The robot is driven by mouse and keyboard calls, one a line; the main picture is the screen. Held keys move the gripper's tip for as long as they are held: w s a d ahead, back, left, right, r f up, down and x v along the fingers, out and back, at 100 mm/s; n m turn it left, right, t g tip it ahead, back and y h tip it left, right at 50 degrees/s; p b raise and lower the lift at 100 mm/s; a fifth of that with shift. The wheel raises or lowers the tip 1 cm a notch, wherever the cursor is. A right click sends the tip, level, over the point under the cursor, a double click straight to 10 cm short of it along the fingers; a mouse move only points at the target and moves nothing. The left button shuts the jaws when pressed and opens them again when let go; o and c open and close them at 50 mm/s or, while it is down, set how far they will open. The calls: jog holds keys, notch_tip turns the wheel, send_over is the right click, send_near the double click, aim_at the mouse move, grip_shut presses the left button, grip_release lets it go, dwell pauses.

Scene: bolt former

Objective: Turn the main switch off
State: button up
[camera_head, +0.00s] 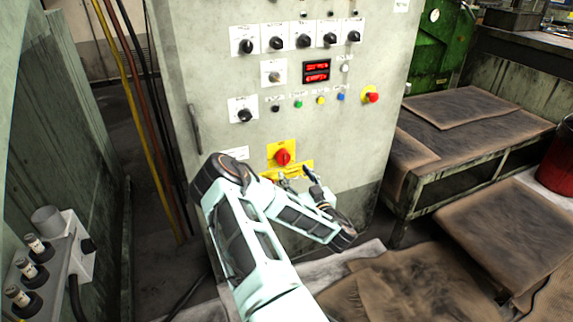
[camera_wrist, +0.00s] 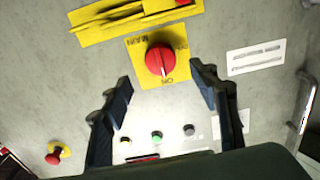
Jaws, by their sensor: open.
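The main switch (camera_head: 283,156) is a red rotary knob on a yellow plate, low on the grey control cabinet. In the wrist view the red knob (camera_wrist: 160,60) shows upside down, with its pale mark toward the "ON" lettering. The word "MAIN" is on the plate (camera_wrist: 138,48). My gripper (camera_head: 297,174) is just below the switch in the head view. In the wrist view my gripper (camera_wrist: 161,77) is open and empty, its dark fingers on either side of the knob and apart from it. The gap in depth to the panel is hard to tell.
The cabinet (camera_head: 218,80) carries several black selector knobs, a red display (camera_head: 316,71) and small coloured buttons above the switch. A red emergency button (camera_head: 371,97) sits to the right. A cabinet handle (camera_head: 195,128) is at the left. A low bench (camera_head: 470,165) stands right.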

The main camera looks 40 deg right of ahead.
aim_at(285, 161)
jog(key=b+x, duration=0.1)
jog(key=x, duration=0.6)
jog(key=shift+w, duration=0.35)
jog(key=shift+c, duration=0.6)
jog(key=c, duration=1)
